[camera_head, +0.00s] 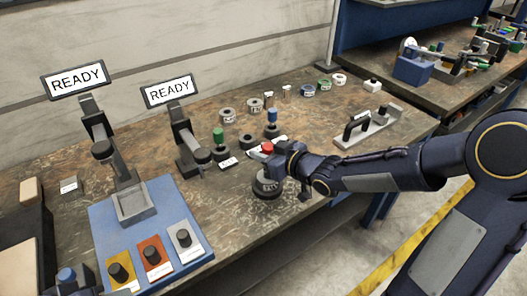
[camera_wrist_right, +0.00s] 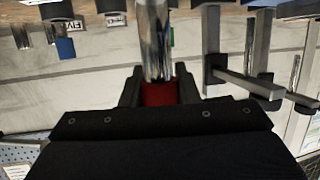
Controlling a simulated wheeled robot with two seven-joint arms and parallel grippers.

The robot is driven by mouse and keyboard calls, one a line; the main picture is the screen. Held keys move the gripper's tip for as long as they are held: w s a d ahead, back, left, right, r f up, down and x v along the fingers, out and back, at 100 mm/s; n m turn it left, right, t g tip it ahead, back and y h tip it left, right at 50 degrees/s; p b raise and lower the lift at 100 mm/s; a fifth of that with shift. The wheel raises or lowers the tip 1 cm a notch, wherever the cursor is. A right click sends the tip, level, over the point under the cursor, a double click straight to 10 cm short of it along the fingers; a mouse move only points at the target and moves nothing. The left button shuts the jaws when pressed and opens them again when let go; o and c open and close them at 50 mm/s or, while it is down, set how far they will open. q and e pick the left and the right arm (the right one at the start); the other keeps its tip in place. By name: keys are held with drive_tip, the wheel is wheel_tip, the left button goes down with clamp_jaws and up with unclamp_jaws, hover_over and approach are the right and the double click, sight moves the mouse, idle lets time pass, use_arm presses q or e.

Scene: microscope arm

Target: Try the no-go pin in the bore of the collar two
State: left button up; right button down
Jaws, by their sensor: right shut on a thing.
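My right gripper (camera_head: 283,160) reaches in from the right and is shut on a red-handled pin (camera_head: 267,148), likely the no-go pin. In the right wrist view the red handle (camera_wrist_right: 160,93) sits between the jaws and its shiny steel shank (camera_wrist_right: 155,40) points away from them. A dark round piece (camera_head: 267,188) with pale lettering stands on the bench just below the gripper. I cannot tell whether it is collar two or whether the pin's tip is in its bore.
A green-handled pin (camera_head: 219,137) and a blue-handled pin (camera_head: 272,117) stand behind. Two READY screens (camera_head: 78,80) stand left. A black-handled fixture (camera_head: 368,125) lies right. The bench front is partly clear.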

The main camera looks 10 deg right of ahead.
drive_tip(key=shift+f+b, duration=0.45)
drive_tip(key=shift+f, duration=0.05)
idle(0.8)
drive_tip(key=shift+r, duration=0.1)
drive_tip(key=shift+r+p, duration=0.45)
wheel_tip(320, 180, up, 5)
drive_tip(key=p, duration=0.4)
idle(0.3)
